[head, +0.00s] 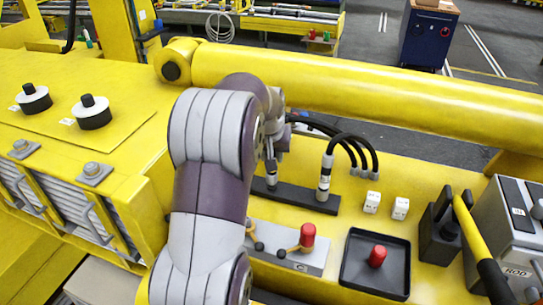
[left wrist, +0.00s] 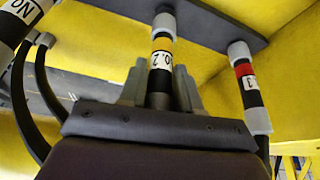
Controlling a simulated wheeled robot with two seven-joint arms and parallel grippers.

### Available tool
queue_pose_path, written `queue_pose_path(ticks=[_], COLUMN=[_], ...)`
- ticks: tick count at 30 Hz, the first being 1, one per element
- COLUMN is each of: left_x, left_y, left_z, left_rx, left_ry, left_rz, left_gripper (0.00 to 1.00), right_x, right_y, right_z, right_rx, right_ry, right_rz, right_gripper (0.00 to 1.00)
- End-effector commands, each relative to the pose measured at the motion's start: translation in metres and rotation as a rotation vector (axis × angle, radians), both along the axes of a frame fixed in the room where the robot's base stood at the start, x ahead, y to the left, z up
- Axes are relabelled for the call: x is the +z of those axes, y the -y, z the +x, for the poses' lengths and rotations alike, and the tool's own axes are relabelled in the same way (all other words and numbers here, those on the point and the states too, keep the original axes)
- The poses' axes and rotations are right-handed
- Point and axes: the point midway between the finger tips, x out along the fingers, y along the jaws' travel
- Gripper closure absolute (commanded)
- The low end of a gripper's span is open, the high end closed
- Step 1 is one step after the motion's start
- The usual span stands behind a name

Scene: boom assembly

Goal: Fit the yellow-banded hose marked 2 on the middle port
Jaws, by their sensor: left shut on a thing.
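The yellow-banded hose (left wrist: 160,58), marked NO.2, is between the fingers of my left gripper (left wrist: 158,90) in the left wrist view. The gripper is shut on its end fitting. The fitting's tip meets the dark port bar (left wrist: 215,22) at the middle position; I cannot tell how far it is seated. The red-banded hose (left wrist: 250,88), marked 1, is at the bar on the right. In the head view my left gripper (head: 271,158) is over the port bar (head: 305,198), largely hidden by my arm. Another hose end (head: 325,175) stands upright on the bar's right part.
A thick yellow cylinder (head: 370,90) runs behind the bar. Nearby are a panel with a red-topped lever (head: 307,236), a black tray (head: 352,270) holding a red cap (head: 377,256), two white cubes (head: 372,202), a yellow-handled tool (head: 478,240) and a grey box (head: 515,235).

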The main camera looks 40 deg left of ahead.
Motion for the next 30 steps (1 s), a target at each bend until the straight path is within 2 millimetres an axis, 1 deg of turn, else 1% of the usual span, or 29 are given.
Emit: queue_pose_path(ticks=[1,21,30], left_x=[0.004,0.038,0.040], left_y=[0.000,0.000,0.000], left_z=[0.001,0.000,0.000], left_rx=[0.000,0.000,0.000], left_ry=[0.004,0.000,0.000], left_rz=[0.002,0.000,0.000], left_gripper=[1.00,1.00,1.00], right_x=[0.000,0.000,0.000], right_y=[0.000,0.000,0.000], right_z=[0.000,0.000,0.000], right_rx=[0.000,0.000,0.000], right_ry=[0.000,0.000,0.000], right_rz=[0.000,0.000,0.000], right_gripper=[0.38,0.38,0.38])
